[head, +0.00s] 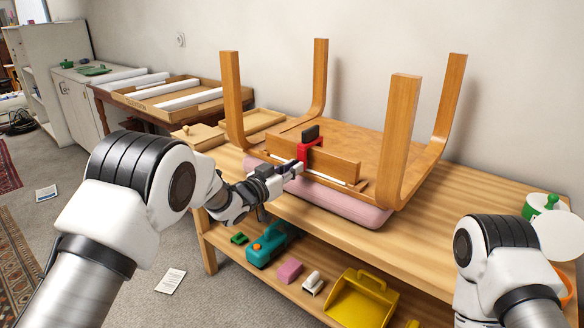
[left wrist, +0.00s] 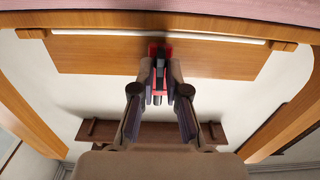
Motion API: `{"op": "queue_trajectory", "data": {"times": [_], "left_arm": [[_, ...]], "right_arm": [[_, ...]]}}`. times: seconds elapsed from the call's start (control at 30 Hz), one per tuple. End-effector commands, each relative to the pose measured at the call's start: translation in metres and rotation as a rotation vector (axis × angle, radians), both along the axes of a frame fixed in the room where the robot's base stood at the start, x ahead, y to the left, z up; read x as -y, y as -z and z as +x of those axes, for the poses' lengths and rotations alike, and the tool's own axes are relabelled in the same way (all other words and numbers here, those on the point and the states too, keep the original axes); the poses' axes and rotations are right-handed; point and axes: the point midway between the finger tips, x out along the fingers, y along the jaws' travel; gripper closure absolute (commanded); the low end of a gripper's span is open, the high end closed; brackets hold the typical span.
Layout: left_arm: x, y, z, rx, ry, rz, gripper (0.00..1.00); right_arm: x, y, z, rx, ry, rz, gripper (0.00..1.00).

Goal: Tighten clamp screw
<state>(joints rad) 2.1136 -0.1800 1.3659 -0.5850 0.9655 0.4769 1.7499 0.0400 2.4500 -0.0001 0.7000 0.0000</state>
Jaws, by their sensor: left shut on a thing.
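A red clamp (head: 303,151) with a dark upper part sits over the front wooden rail (head: 338,166) of an upturned wooden chair or stool frame (head: 345,139). My left gripper (head: 297,169) is at the near side of the clamp, shut on its screw. In the left wrist view the gripper (left wrist: 159,88) has its fingers close together directly in front of the red clamp (left wrist: 169,79). The fingers mostly hide the screw. My right arm shows at the lower right, but its gripper is out of view.
The frame lies legs up on a pink cushion (head: 335,202) on a wooden bench (head: 423,239). The lower shelf holds a teal toolbox (head: 270,243), a pink block (head: 289,271) and a yellow dustpan (head: 361,300). A green-and-white container (head: 541,206) stands at the right end.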

Motion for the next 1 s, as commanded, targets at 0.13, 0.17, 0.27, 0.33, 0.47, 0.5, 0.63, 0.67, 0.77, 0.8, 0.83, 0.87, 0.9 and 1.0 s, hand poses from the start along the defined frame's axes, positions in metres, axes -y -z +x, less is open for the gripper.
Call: {"op": "queue_trajectory", "data": {"times": [0.13,0.17,0.27,0.33,0.47,0.5,0.63,0.67,0.77,0.8,0.83,0.87,0.9,1.0], "left_arm": [[0.0,-0.003,0.0,-0.038,-0.001,-0.049,1.0],[-0.001,-0.004,0.0,-0.047,-0.001,-0.062,1.0],[-0.001,-0.005,0.0,-0.085,0.0,-0.116,1.0],[-0.001,-0.005,0.0,-0.119,0.0,-0.16,1.0],[-0.001,-0.005,0.001,-0.188,0.0,-0.253,1.0],[-0.001,-0.005,0.001,-0.21,0.0,-0.284,1.0],[-0.002,-0.004,0.001,-0.281,0.0,-0.384,1.0],[-0.002,-0.004,0.001,-0.3,0.0,-0.408,1.0],[-0.002,-0.003,0.001,-0.355,-0.001,-0.485,1.0],[-0.002,-0.003,0.001,-0.377,-0.001,-0.516,1.0],[-0.002,-0.002,0.001,-0.394,-0.001,-0.539,1.0],[-0.002,-0.002,0.001,-0.41,-0.001,-0.561,1.0],[-0.003,-0.002,0.002,-0.433,-0.001,-0.593,1.0],[-0.003,-0.001,0.002,-0.488,-0.001,-0.669,1.0]], "right_arm": [[0.0,-0.014,0.0,0.0,0.0,0.0,0.6],[0.0,-0.017,0.0,0.0,0.0,0.0,0.6],[0.0,-0.028,0.0,0.0,0.0,0.0,0.6],[0.0,-0.036,0.0,0.0,0.0,0.0,0.6],[0.0,-0.052,0.0,0.0,0.0,0.0,0.6],[0.0,-0.057,0.0,0.0,0.0,0.0,0.6],[0.0,-0.07,0.0,0.0,0.0,0.0,0.6],[0.0,-0.073,0.0,0.0,0.0,0.0,0.6],[0.0,-0.082,0.0,0.0,0.0,0.0,0.6],[0.0,-0.085,0.0,0.0,0.0,0.0,0.6],[0.0,-0.087,0.0,0.0,0.0,0.0,0.6],[0.0,-0.09,0.0,0.0,0.0,0.0,0.6],[0.0,-0.093,0.0,0.0,0.0,0.0,0.6],[0.0,-0.099,0.0,0.0,0.0,0.0,0.6]]}}
